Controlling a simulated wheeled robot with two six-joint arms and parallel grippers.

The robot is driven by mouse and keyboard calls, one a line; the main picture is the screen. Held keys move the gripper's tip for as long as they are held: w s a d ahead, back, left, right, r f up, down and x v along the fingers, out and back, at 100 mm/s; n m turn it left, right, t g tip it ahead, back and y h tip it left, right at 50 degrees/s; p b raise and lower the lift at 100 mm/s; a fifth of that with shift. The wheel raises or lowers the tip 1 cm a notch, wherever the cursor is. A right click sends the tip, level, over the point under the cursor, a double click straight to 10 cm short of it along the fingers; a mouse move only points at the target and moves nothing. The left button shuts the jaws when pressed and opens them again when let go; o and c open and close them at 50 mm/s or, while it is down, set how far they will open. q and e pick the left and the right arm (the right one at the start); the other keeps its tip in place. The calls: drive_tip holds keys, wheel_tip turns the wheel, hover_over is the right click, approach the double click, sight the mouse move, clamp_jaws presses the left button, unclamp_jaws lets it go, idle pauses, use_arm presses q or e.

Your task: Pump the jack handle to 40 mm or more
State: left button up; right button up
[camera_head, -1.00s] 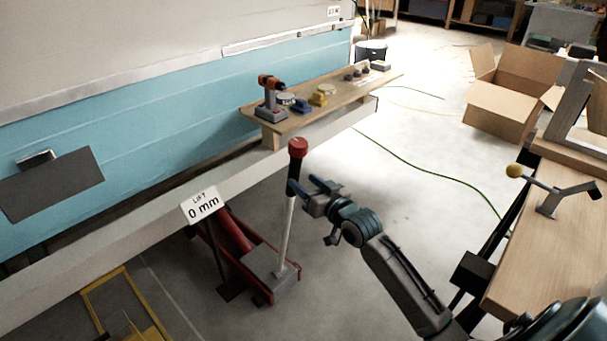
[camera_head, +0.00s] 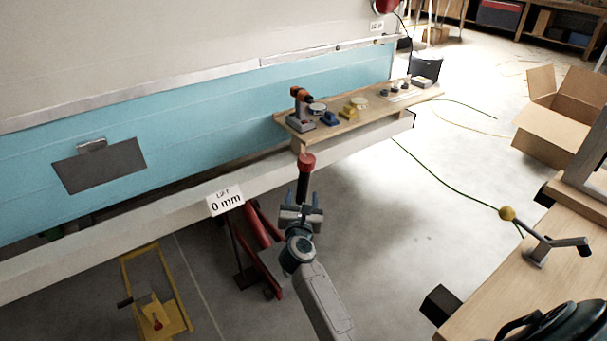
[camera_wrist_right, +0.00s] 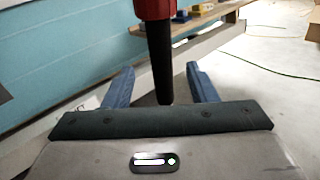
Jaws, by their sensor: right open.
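The red floor jack (camera_head: 262,226) sits on the floor under the camper's sill, partly hidden by my right arm. Its upright handle has a black grip (camera_head: 303,188) and a red knob (camera_head: 306,162). The lift sign (camera_head: 226,201) reads 0 mm. My right gripper (camera_head: 301,200) is open at the handle, just below the red knob. In the right wrist view the black grip (camera_wrist_right: 160,65) stands between the two blue fingers (camera_wrist_right: 160,85), with gaps on both sides. My left gripper is not in view.
A wooden shelf (camera_head: 350,124) with small tools is fixed to the camper side behind the handle. A yellow frame (camera_head: 177,300) stands on the floor at lower left. A workbench (camera_head: 545,270) with a yellow-knobbed lever (camera_head: 506,213) is at right. Open floor lies between.

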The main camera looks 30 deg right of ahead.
sight(304, 175)
drive_tip(key=x, duration=1)
drive_tip(key=shift+w+d, duration=0.2)
clamp_jaws()
